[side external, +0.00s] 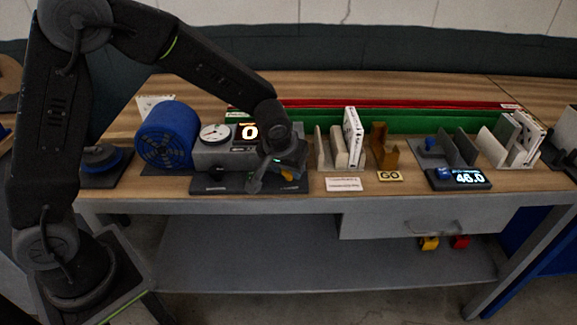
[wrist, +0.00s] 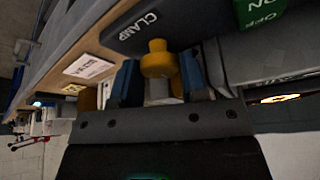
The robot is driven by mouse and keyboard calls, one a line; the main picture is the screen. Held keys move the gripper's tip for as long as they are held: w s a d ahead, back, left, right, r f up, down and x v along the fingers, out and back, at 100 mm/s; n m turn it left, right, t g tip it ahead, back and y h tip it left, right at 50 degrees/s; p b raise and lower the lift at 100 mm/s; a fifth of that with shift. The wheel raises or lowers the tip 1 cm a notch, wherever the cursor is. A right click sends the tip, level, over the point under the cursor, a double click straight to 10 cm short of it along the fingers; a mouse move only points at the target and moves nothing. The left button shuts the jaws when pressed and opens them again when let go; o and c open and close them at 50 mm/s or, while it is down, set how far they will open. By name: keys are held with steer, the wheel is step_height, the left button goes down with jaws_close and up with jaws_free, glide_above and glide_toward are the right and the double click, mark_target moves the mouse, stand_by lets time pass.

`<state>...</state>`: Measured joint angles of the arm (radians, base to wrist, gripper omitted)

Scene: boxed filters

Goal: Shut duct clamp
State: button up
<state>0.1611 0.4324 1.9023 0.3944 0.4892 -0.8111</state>
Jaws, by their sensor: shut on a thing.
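The duct clamp's yellow knob (wrist: 157,62) sits between the two blue fingers of my gripper (wrist: 160,85) in the wrist view, beside a dark plate lettered CLAMP (wrist: 140,28). My gripper is shut on the knob. In the side external view my gripper (side external: 283,172) is at the right front of the grey duct unit (side external: 208,157), and a bit of the yellow knob (side external: 287,178) shows below it. The duct unit has a blue round fan housing (side external: 165,137) at its left, a round gauge (side external: 214,133) and a lit display (side external: 249,132). My gripper hides much of the clamp.
Right of the unit stand a holder with upright boxed filters (side external: 353,138), a brown stand (side external: 383,147) with a GO sign (side external: 389,176), a lit readout (side external: 459,178) and a white rack (side external: 513,140). Green and red strips (side external: 400,121) run along the back. The bench front edge is clear.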

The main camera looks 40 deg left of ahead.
steer(key=shift+m+h, duration=0.4)
steer(key=shift+m, duration=0.7)
steer(key=o, duration=0.9)
steer(key=v, duration=1.3)
steer(key=shift+s+r, duration=0.3)
steer(key=shift+r, duration=0.05)
